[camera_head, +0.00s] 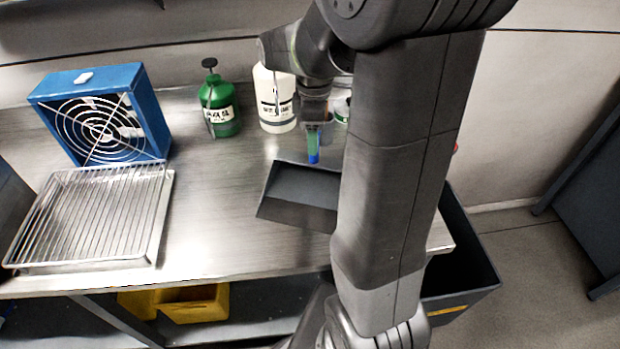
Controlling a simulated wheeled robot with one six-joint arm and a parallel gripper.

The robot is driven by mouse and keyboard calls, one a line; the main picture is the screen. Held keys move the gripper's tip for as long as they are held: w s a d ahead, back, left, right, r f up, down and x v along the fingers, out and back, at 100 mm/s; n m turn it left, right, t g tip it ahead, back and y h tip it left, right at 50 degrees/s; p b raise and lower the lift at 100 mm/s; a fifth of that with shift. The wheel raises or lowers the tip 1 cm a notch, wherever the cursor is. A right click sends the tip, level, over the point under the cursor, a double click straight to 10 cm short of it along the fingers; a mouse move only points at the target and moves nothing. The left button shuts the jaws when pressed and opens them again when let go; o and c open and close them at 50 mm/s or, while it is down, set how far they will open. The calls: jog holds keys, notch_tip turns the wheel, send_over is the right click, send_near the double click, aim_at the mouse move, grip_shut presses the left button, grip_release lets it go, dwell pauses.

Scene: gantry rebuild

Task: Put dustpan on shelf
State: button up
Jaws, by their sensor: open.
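A dark grey dustpan (290,190) lies on the steel table, right of its middle. Its right part is hidden behind my arm. My gripper (313,158), with a green and blue finger showing, points down just above the dustpan's back edge. It is open and nothing shows held in it; I cannot tell whether it touches the dustpan. A dark lower shelf (245,325) shows under the table.
A blue fan (150,110) and a wire rack tray (165,215) stand at the left. A green pump bottle (222,112) and a white jug (277,127) stand behind the dustpan. Yellow bins (200,303) sit below. A dark bin (470,270) adjoins the table's right side.

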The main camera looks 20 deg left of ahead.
notch_tip(320, 180, down, 4)
jog(key=shift+r, duration=0.2)
grip_shut()
dwell(1.4)
